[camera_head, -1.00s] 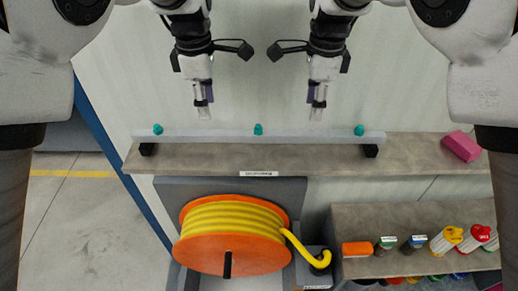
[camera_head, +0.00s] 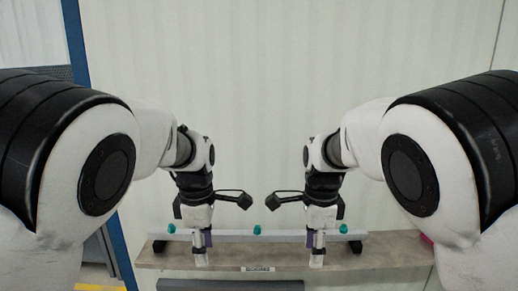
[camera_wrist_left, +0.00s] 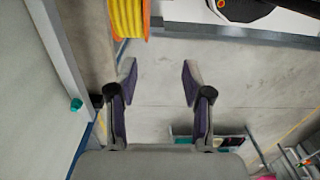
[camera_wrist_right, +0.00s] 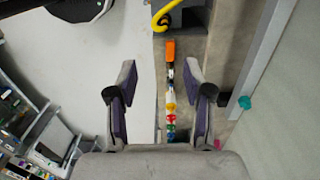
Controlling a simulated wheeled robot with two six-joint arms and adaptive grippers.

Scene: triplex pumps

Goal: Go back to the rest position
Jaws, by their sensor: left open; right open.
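My left gripper (camera_head: 201,256) is in the head view, pointing down in front of the rail, left of centre. It is open and empty in the left wrist view (camera_wrist_left: 158,78), its two fingers wide apart. My right gripper (camera_head: 317,256) hangs down the same way, right of centre. It is also open and empty in the right wrist view (camera_wrist_right: 161,78). The two arms stand nearly mirrored, with clear space between the grippers. Neither gripper holds anything.
A pale rail (camera_head: 280,239) with teal knobs stands on a shelf (camera_head: 150,258) against the wall. The left wrist view shows a yellow hose reel (camera_wrist_left: 128,18). The right wrist view shows an orange item (camera_wrist_right: 170,50) and several coloured bottles in a row.

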